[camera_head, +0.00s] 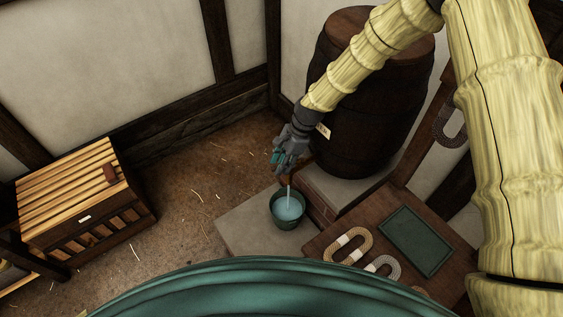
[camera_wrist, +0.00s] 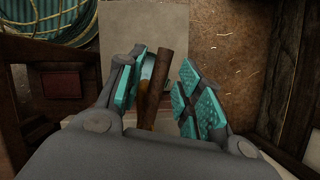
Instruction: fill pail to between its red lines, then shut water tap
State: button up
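The green pail (camera_head: 275,214) stands on a pale slab below the barrel's tap, with pale blue water inside. A thin stream of water (camera_head: 289,191) falls into it. I cannot make out the red lines or judge the level against them. My gripper (camera_head: 284,160) is over the pail at the tap, which it mostly hides in the head view. In the wrist view my gripper (camera_wrist: 160,90) is open, its teal pads on either side of a brown wooden tap part (camera_wrist: 153,92). That part is nearer the left pad, with a clear gap to the right pad.
The dark barrel (camera_head: 350,110) stands on a block behind the pail. A wooden bench (camera_head: 350,221) at right holds rope hanks (camera_head: 347,243) and a green tray (camera_head: 416,240). A slatted crate (camera_head: 80,195) stands at left. The straw-strewn floor (camera_head: 190,190) between is clear.

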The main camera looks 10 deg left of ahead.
jog(key=shift+r, duration=0.1)
notch_tip(320, 180, up, 10)
dwell(0.8)
dwell(0.3)
